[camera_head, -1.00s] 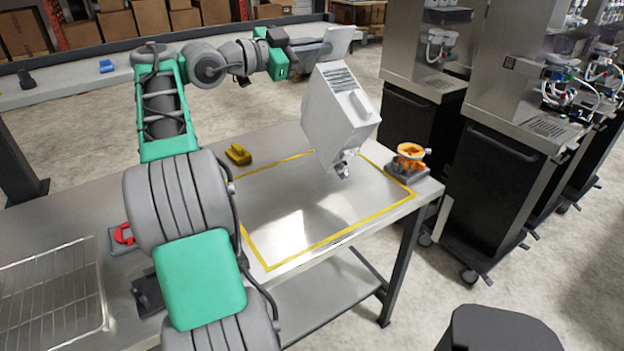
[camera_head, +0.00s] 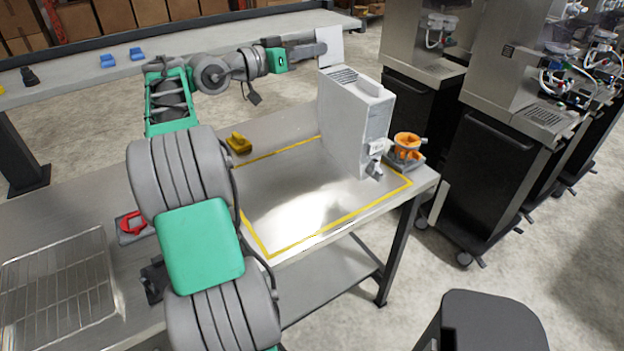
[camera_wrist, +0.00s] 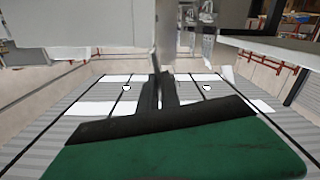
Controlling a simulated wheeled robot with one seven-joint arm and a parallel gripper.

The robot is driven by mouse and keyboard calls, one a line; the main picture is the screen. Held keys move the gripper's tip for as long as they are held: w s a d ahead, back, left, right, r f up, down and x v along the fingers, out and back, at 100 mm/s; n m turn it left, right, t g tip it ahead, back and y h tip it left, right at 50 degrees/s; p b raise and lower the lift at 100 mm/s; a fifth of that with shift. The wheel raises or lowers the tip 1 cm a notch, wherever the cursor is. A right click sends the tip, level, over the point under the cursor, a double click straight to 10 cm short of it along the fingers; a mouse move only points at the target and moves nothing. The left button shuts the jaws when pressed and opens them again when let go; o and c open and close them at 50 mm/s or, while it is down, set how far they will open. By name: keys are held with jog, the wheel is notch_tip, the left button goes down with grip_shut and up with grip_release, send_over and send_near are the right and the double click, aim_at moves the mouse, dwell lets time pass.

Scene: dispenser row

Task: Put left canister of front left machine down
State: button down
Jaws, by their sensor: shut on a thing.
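The canister (camera_head: 352,125) is a tall pale grey box with a small spout at its lower front. It is upright at the right part of the yellow-outlined area (camera_head: 262,248) on the metal table. Its bottom looks to be on the tabletop or very close to it; I cannot tell which. My gripper (camera_head: 312,46) reaches in from the left at the canister's top rear and is shut on it. The fingertips are hard to make out there. In the wrist view, dark fingers (camera_wrist: 158,92) show in the middle, with pale surfaces close above.
An orange part on a grey holder (camera_head: 406,150) stands close to the canister's right. A yellow item (camera_head: 238,143) lies at the outline's back left. A wire rack (camera_head: 58,290) and a red item (camera_head: 131,225) are at left. Dispensing machines (camera_head: 510,130) stand at right.

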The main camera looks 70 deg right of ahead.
jog(key=w+d+f+p, duration=0.3)
jog(key=d+f+p, duration=0.5)
jog(key=d+f, duration=0.5)
jog(key=shift+w+d+f, duration=0.15)
jog(key=shift+d+f, duration=0.05)
jog(key=shift+d, duration=0.1)
jog(key=c, duration=1.6)
grip_release()
jog(key=shift+r+p, duration=0.1)
jog(key=shift+p, duration=0.2)
jog(key=shift+o, duration=0.2)
